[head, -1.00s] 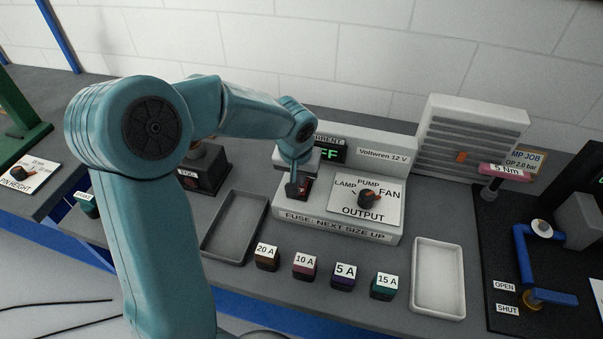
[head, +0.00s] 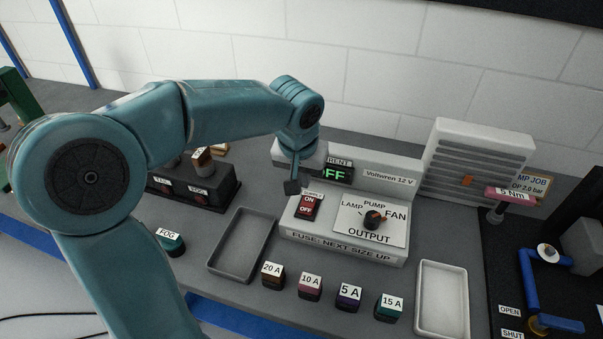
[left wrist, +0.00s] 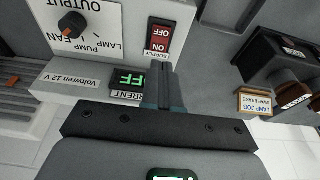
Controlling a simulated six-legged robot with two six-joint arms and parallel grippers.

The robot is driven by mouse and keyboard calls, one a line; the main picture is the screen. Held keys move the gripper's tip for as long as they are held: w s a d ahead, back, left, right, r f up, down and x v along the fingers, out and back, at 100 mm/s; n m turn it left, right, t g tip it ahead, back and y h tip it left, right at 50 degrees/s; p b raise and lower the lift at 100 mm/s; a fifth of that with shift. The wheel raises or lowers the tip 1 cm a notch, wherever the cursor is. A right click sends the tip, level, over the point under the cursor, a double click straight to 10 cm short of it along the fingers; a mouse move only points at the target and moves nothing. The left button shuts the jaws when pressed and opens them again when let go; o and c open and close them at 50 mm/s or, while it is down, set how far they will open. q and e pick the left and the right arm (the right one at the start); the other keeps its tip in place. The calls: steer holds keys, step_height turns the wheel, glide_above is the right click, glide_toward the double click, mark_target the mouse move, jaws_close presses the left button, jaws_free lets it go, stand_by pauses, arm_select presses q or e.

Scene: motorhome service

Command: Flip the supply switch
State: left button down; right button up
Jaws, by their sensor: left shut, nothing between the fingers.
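The supply switch (head: 308,207) is a red rocker marked ON and OFF on the white Voltwren 12 V unit (head: 390,177). It also shows in the left wrist view (left wrist: 160,37). The unit's display (head: 337,174) reads OFF in green, partly covered by my arm. My left gripper (head: 292,187) is shut and empty, just left of and above the switch's upper end, apart from it as far as I can tell. In the left wrist view its closed fingers (left wrist: 165,80) point toward the switch's ON end. My right gripper is not in view.
An output knob (head: 375,219) sits right of the switch. Several fuse blocks, such as 5 A (head: 348,297), stand in front. Empty trays lie left (head: 240,245) and right (head: 442,300). A dark box (head: 200,187) and a FOG block (head: 171,243) are further left.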

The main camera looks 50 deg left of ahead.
arm_select(q)
steer(key=v, duration=0.2)
steer(key=shift+s+d+r, duration=0.15)
steer(key=shift+s+r, duration=0.05)
steer(key=shift+s, duration=0.1)
steer(key=shift+s, duration=0.1)
stand_by(0.4)
